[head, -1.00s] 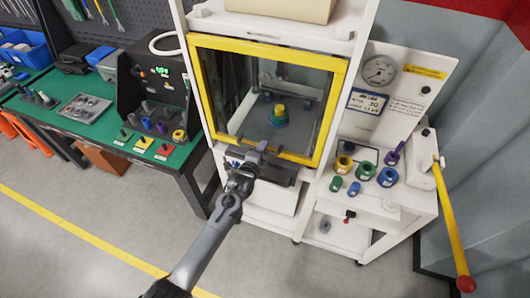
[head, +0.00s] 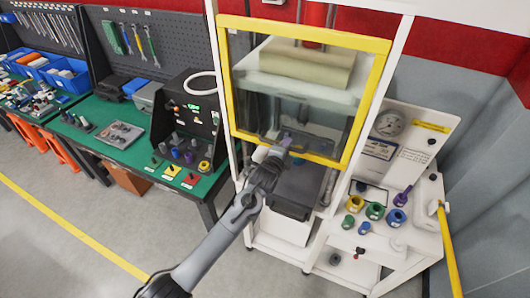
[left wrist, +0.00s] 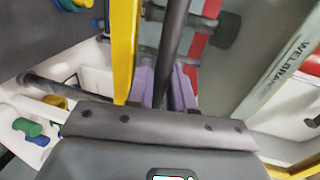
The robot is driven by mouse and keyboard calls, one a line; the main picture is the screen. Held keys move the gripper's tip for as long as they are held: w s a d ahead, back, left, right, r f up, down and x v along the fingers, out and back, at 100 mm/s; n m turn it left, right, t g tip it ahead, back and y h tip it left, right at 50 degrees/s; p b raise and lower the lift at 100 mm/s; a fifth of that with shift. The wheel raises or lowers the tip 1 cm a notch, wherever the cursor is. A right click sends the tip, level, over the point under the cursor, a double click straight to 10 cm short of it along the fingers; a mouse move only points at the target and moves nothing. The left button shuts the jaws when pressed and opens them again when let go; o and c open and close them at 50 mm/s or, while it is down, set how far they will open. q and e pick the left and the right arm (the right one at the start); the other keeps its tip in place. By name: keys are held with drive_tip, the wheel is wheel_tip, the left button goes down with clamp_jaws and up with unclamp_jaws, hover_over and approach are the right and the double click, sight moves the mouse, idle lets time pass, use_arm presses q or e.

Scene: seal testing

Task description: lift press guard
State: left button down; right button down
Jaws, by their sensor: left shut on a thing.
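The press guard (head: 305,31) is a clear panel in a yellow frame on the front of the white press. Its lower rail is above the dark lower block (head: 298,188), with an opening below it. My left gripper (head: 283,143) is at the lower rail, near its middle. In the left wrist view, its purple fingers (left wrist: 165,88) are shut on a dark bar-shaped handle (left wrist: 172,40), next to the yellow guard frame (left wrist: 125,45). My right gripper is in neither view.
A white side panel with a gauge (head: 388,123) stands on the right, with coloured rings (head: 375,211) on its shelf. A yellow lever (head: 449,250) sticks out at far right. A green bench (head: 120,150) with tools is on the left. Grey floor is clear in front.

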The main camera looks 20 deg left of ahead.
use_arm(q)
drive_tip(key=shift+r, duration=0.5)
drive_tip(key=c, duration=1.2)
unclamp_jaws()
drive_tip(key=shift+o, duration=0.2)
drive_tip(key=shift+s, duration=0.1)
drive_tip(key=b+v, duration=0.2)
drive_tip(key=v, duration=0.8)
drive_tip(key=shift+s, duration=0.3)
